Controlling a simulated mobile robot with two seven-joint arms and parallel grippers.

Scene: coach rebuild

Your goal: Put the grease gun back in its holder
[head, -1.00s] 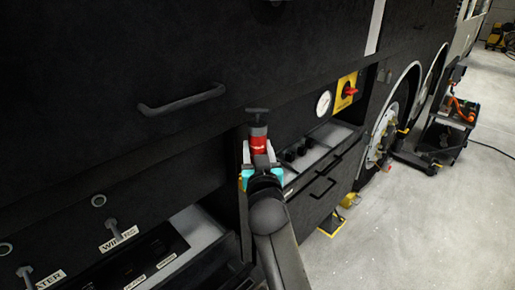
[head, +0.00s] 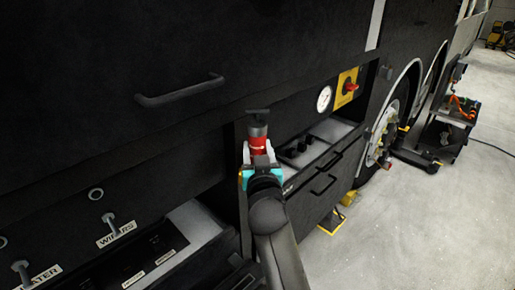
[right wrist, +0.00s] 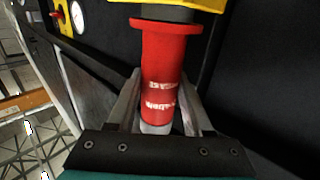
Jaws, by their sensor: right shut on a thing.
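The grease gun (head: 258,144) has a red body with a dark upper part and a crosspiece on top. My right gripper (head: 259,157) is shut on its red body and holds it roughly upright in front of the coach's dark side. In the right wrist view the red body (right wrist: 163,62) stands between the fingers of the gripper (right wrist: 160,90), with a wide red collar above them. A yellow piece (right wrist: 190,4) shows at the top edge there; I cannot tell whether it belongs to the holder. No holder can be made out clearly. My left gripper is not in view.
A panel with a gauge (head: 324,99) and a yellow plate with a red switch (head: 346,89) lies right of the gripper. A drawer handle (head: 180,92) sticks out at the left. A cart (head: 444,135) stands by the wheels. The floor at the right is mostly clear.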

